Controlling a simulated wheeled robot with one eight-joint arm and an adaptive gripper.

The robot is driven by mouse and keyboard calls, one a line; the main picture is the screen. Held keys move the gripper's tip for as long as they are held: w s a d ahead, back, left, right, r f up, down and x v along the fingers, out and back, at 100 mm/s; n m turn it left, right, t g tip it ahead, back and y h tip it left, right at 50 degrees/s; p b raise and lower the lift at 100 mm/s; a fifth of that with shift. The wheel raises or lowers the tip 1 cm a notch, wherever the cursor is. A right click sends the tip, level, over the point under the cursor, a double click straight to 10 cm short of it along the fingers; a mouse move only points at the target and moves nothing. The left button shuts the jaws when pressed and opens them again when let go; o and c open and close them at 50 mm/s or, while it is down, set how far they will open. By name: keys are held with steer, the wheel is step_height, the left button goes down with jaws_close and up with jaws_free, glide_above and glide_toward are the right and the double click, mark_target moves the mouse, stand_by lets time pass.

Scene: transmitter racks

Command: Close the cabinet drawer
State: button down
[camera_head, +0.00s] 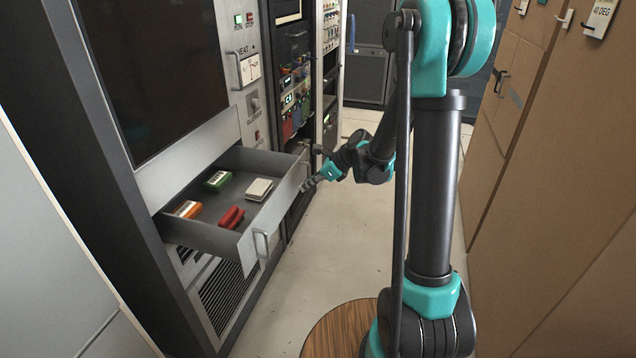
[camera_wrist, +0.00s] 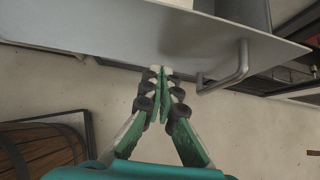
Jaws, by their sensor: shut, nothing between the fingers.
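The cabinet drawer (camera_head: 232,205) is pulled out from the grey rack at the left in the head view. Its front panel has a bar handle (camera_head: 262,243), which also shows in the wrist view (camera_wrist: 228,70). My gripper (camera_head: 309,183) is at the far end of the drawer front, outside the drawer. In the wrist view my gripper (camera_wrist: 161,74) is shut and empty, with its fingertips at the lower edge of the drawer front (camera_wrist: 190,35), left of the handle. I cannot tell whether they touch it.
The drawer holds a green-topped box (camera_head: 216,181), an orange-and-white box (camera_head: 187,209), a red item (camera_head: 231,217) and a pale block (camera_head: 259,189). Brown cabinets (camera_head: 545,170) stand at the right. The pale floor (camera_head: 335,240) between is clear, apart from a round wooden top (camera_head: 340,328) near me.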

steer(key=shift+w+a, duration=0.2)
steer(key=shift+a, duration=0.3)
steer(key=shift+w+a, duration=0.15)
steer(key=shift+a, duration=0.3)
steer(key=w+a, duration=0.3)
steer(key=a, duration=0.5)
steer(key=w+a, duration=0.3)
steer(key=a, duration=0.6)
steer(key=w+a, duration=0.3)
steer(key=a, duration=0.5)
steer(key=shift+w+a, duration=0.1)
steer(key=shift+a, duration=0.1)
steer(key=shift+w+a, duration=0.1)
steer(key=shift+a, duration=0.15)
steer(key=shift+r, duration=0.1)
